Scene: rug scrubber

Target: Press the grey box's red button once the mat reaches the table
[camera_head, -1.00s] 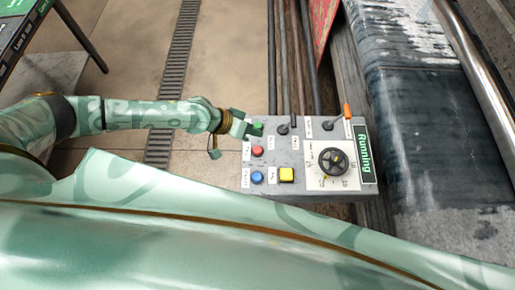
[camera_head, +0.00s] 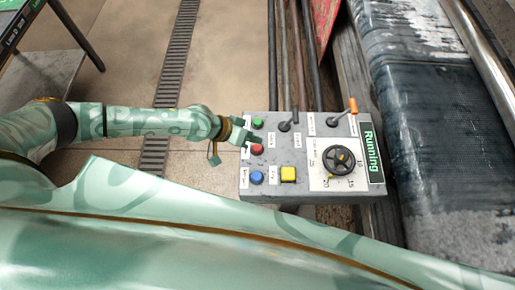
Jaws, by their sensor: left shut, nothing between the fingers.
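The grey box (camera_head: 310,188) stands right of centre. Its red button (camera_head: 257,149) is on the left of its top face, between a green button (camera_head: 257,123) and a blue one (camera_head: 256,178). My left gripper (camera_head: 250,138) is shut and empty, with its tip close to the red button on the upper left side; I cannot tell whether it touches. Dark wet fabric, seemingly the mat (camera_head: 420,85), lies on the machine at the right, above a paler grey surface (camera_head: 450,215). I cannot tell which surface is the table. My right gripper is not in view.
The box also has a yellow button (camera_head: 288,174), a black handwheel (camera_head: 339,160), an orange-tipped lever (camera_head: 351,106) and a green "Running" display (camera_head: 373,151). Pipes run behind it. A metal roller (camera_head: 480,55) lies at the far right. Open floor (camera_head: 225,60) lies at the upper left.

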